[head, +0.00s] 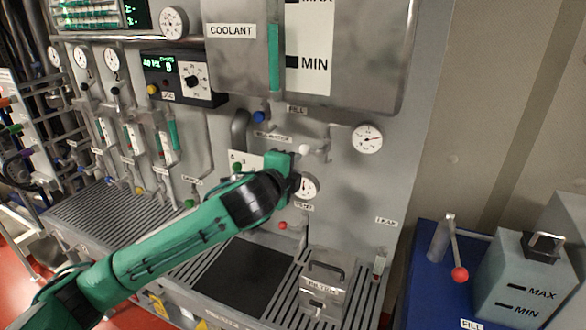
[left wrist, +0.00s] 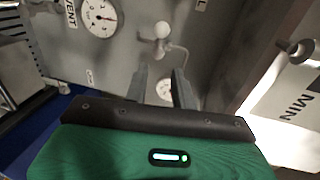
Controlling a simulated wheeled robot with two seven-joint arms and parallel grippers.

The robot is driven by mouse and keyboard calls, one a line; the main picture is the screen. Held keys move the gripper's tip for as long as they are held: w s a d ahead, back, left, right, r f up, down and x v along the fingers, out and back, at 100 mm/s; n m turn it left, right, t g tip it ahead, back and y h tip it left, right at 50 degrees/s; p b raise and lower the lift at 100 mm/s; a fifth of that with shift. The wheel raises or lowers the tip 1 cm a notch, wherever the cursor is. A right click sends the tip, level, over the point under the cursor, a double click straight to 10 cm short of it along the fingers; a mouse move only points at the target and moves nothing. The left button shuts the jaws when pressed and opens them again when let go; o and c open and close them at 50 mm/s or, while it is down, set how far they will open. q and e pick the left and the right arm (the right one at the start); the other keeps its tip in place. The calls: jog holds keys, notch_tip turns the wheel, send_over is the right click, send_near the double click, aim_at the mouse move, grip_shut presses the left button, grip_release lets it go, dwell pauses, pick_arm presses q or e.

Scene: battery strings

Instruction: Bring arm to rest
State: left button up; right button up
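My left arm (head: 175,240) is green and reaches from the lower left across the head view to the grey panel. My left gripper (head: 293,180) is in front of the panel, near a small dial and a white knob (head: 305,150); its fingers are mostly hidden there. In the left wrist view, the two grey fingers of the gripper (left wrist: 161,78) stand apart with nothing between them. A dial behind shows through the gap. The white knob (left wrist: 162,30) is beyond the fingertips. My right gripper is in neither view.
The coolant tank (head: 232,60) hangs above the arm. A metal box with a handle (head: 324,285) stands on the slatted ledge below right. A grey container marked MAX and MIN (head: 520,285) and a red-knobbed lever (head: 459,273) are at right. Several gauges and pipes line the left.

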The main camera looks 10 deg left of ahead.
pick_arm(q)
jog(key=s+a+f+n+g+y, duration=0.1)
jog(key=s+a+f+n+g, duration=0.1)
jog(key=s+f+n, duration=0.35)
jog(key=s+a+f+n+g, duration=0.2)
jog(key=s+f, duration=0.4)
jog(key=f, duration=0.4)
jog(key=s+a+f+n+g+y, duration=0.1)
jog(key=s+a+f+n+g, duration=0.1)
jog(key=s+f+n, duration=0.35)
jog(key=s+a+f+n+g+y, duration=0.1)
jog(key=s+a+f+n+g, duration=0.1)
jog(key=s+a+f, duration=0.45)
jog(key=s+a+f+n+g+y, duration=0.1)
jog(key=s+f+n+g, duration=0.15)
jog(key=s, duration=0.75)
jog(key=s+a+f+n+g+y, duration=0.1)
jog(key=s+a+f+n, duration=0.15)
jog(key=s+f, duration=0.4)
notch_tip(320, 180, down, 32)
jog(key=s+f+g+b, duration=0.1)
jog(key=s+b, duration=0.1)
jog(key=s+a+f, duration=0.2)
jog(key=s+f, duration=0.7)
jog(key=s+a+f+g, duration=0.1)
jog(key=s+a+f, duration=0.1)
jog(key=s+f, duration=0.7)
jog(key=shift+s+f+m+b, duration=0.3)
jog(key=shift+s+f+b, duration=0.05)
jog(key=shift+b, duration=0.05)
